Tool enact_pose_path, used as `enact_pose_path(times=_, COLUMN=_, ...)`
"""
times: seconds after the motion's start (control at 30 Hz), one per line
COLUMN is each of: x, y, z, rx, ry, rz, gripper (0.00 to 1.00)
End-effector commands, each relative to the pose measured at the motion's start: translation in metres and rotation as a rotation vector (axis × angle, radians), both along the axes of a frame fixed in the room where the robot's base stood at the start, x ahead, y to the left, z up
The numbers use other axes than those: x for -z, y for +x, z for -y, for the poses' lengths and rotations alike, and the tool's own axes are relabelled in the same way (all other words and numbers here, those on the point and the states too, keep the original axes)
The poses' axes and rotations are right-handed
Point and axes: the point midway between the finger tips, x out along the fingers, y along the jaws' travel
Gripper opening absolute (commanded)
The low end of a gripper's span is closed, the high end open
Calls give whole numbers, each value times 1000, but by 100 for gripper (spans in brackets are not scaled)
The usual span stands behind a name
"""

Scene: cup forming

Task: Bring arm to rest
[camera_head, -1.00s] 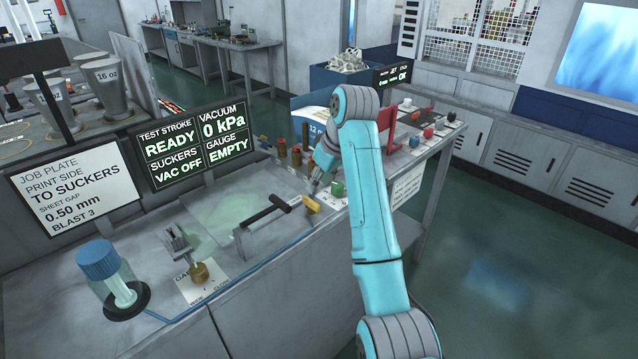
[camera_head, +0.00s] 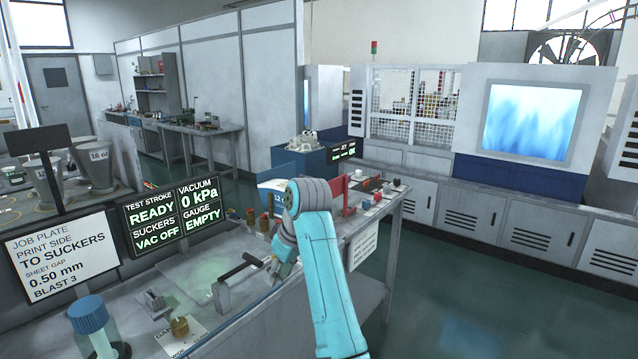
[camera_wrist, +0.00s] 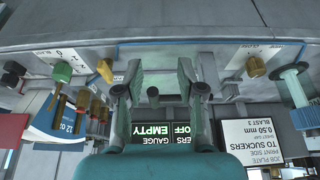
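My teal arm (camera_head: 325,270) reaches over the front of the grey workbench. My gripper (camera_head: 281,268) is above the bench near the right end of the black lever handle (camera_head: 238,268); whether they touch is hidden. In the wrist view, my gripper (camera_wrist: 158,78) has its two fingers clearly apart, with nothing held between them. The display screen (camera_wrist: 165,133) shows beyond the fingers.
A red bracket (camera_head: 345,194) stands at the bench's right end. Open green floor (camera_head: 450,300) lies to the right.

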Motion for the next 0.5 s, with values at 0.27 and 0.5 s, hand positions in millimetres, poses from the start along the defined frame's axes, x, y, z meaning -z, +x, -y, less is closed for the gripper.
enact_pose_path(times=0.27, x=25, y=0, z=5, rx=25, ry=10, rz=12, gripper=39)
enact_pose_path(times=0.5, x=61, y=-1, z=13, rx=63, ry=25, rz=30, gripper=39)
